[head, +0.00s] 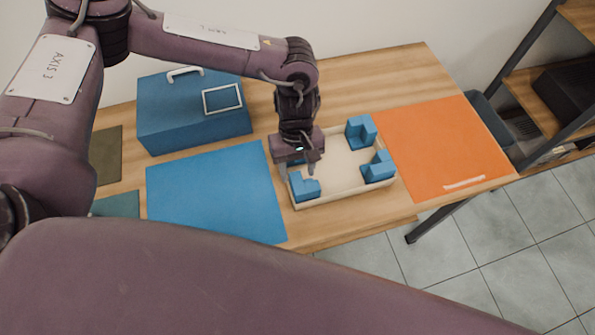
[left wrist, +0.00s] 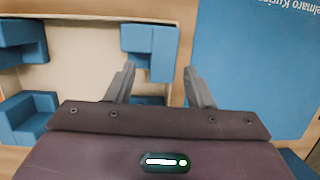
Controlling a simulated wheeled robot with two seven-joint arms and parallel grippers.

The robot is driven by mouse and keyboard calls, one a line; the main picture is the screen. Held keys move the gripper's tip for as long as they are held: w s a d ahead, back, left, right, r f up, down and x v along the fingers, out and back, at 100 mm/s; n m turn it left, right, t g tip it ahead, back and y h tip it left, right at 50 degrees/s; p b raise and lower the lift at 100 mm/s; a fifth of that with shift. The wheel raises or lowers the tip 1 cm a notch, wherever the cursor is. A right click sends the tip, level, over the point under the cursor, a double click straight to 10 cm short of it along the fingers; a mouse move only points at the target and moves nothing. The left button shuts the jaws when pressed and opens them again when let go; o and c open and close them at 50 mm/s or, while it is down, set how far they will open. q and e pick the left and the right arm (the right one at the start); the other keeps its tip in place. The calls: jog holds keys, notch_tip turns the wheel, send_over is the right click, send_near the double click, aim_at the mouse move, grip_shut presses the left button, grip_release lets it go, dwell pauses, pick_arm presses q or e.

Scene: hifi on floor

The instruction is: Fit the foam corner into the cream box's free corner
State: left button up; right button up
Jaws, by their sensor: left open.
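The cream box (head: 338,193) lies on the table between a blue mat and an orange mat. Blue foam corners sit in its back right (head: 361,132), front right (head: 378,168) and front left (head: 304,188) corners. My left gripper (head: 298,172) is open and points down over the box's back left corner, hiding it in the head view. In the left wrist view, the open fingers (left wrist: 160,70) straddle a line above a further blue foam piece (left wrist: 148,100), mostly hidden by my gripper body. I cannot tell whether it is fully seated. My right gripper is out of view.
A blue case (head: 190,118) with a handle stands behind the blue mat (head: 212,190). The orange mat (head: 440,145) lies right of the box. A dark-framed shelf (head: 545,85) stands at far right. Bare wood (head: 385,80) is clear behind the box.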

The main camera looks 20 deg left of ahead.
pick_arm(q)
jog(key=b+v, duration=0.2)
jog(key=v, duration=0.8)
jog(key=shift+r, duration=0.2)
